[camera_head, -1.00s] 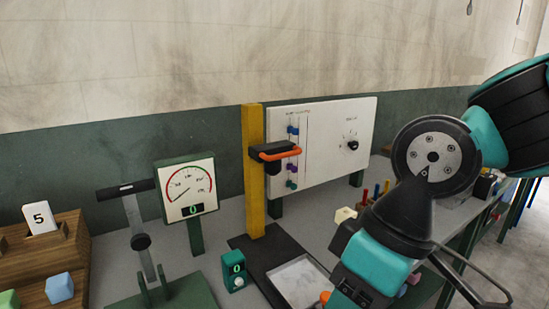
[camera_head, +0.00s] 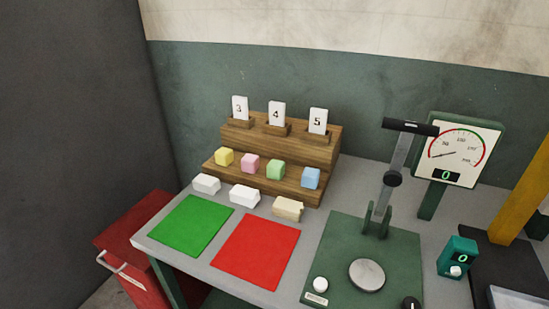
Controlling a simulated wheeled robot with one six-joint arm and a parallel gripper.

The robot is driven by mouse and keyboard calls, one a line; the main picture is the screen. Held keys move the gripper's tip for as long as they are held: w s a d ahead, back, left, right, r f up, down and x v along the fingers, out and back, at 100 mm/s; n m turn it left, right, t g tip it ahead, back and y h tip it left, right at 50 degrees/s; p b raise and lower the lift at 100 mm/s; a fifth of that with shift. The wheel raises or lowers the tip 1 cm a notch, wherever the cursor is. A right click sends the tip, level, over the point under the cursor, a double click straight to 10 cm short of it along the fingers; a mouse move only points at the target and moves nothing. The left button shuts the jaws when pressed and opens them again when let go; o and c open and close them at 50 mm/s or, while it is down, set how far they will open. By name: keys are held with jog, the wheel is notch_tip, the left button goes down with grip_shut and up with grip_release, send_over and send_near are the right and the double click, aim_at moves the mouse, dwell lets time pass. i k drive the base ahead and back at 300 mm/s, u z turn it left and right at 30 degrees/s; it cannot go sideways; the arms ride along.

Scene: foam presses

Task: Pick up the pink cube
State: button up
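The pink cube (camera_head: 250,163) sits on the lower step of a wooden stepped rack (camera_head: 272,181). It stands between a yellow cube (camera_head: 224,157) on its left and a green cube (camera_head: 275,169) on its right. A blue cube (camera_head: 311,178) is at the right end of the same step. My gripper is not in the current view.
White blocks (camera_head: 243,195) and a cream block (camera_head: 288,208) lie before the rack. A green mat (camera_head: 190,226) and a red mat (camera_head: 254,250) lie in front. A green lever press (camera_head: 352,245) and a gauge (camera_head: 460,148) stand right. A red cabinet (camera_head: 128,232) is left.

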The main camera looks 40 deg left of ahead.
aim_at(249, 163)
jog(key=u, duration=1.6)
jog(key=k, duration=0.65)
jog(key=u, duration=0.5)
jog(key=i, duration=0.6)
jog(key=u, duration=0.7)
jog(key=i, duration=0.75)
jog(key=z, duration=0.45)
jog(key=i, duration=0.65)
jog(key=z, duration=0.5)
